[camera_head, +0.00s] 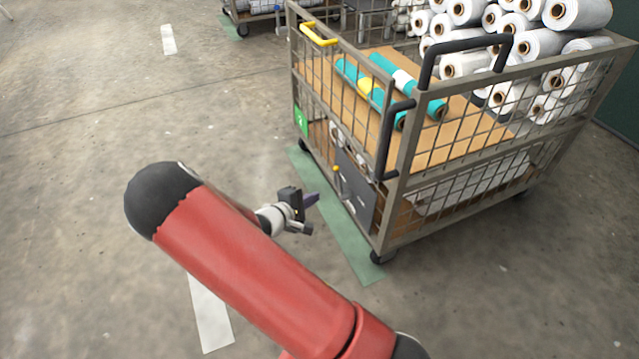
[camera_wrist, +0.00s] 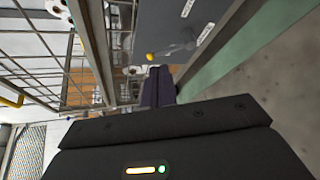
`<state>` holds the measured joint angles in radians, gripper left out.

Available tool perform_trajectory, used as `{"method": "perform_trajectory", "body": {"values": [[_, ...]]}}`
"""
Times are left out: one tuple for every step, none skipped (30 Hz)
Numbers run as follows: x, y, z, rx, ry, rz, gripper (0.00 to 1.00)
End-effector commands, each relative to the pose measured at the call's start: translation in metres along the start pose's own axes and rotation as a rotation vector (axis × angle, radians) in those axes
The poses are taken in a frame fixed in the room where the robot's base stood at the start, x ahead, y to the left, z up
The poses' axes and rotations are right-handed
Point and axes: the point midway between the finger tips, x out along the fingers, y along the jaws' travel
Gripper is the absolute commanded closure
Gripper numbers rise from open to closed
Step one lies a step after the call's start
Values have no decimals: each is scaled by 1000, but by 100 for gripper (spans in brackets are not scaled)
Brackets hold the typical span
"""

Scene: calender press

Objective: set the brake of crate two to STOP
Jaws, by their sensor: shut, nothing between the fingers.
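The wire-mesh crate (camera_head: 395,160) stands on wheels at the right. A dark grey brake panel (camera_head: 356,190) is on its near side, low down; it also shows in the wrist view (camera_wrist: 200,18). A grey lever with a yellow tip (camera_wrist: 152,57) sits on the panel. The yellow tip also shows in the head view (camera_head: 336,168). White labels (camera_wrist: 205,35) on the panel are too small to read. My gripper (camera_head: 312,198) is shut and empty, just short of the panel. Its purple fingers (camera_wrist: 158,86) point toward the lever, apparently apart from it.
The crate carries teal rolls (camera_head: 372,92) and many white rolls (camera_head: 520,40). Black handles (camera_head: 390,135) stick out at its near corner. A green plate (camera_head: 301,121) hangs on its mesh. Another crate (camera_head: 265,12) stands behind. The floor to the left is free.

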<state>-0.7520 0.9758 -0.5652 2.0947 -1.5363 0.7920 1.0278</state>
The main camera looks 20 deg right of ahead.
Motion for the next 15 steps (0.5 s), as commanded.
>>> {"method": "perform_trajectory", "body": {"values": [[2, -6, -8, -30, 15, 28, 100], [3, -8, -11, -42, 24, 40, 100], [4, -9, -14, -53, 31, 52, 100], [5, -10, -16, -59, 36, 58, 100], [6, -10, -17, -63, 39, 63, 100], [7, -11, -18, -66, 41, 66, 100], [9, -11, -18, -68, 42, 67, 100], [12, -11, -18, -68, 42, 67, 100], [16, -11, -18, -69, 41, 67, 100], [20, -11, -18, -69, 41, 67, 100], [24, -10, -18, -68, 40, 67, 100], [32, -10, -18, -67, 39, 67, 100], [38, -10, -19, -67, 39, 66, 100], [44, -10, -19, -68, 39, 67, 100], [53, -9, -19, -68, 38, 66, 100]]}}
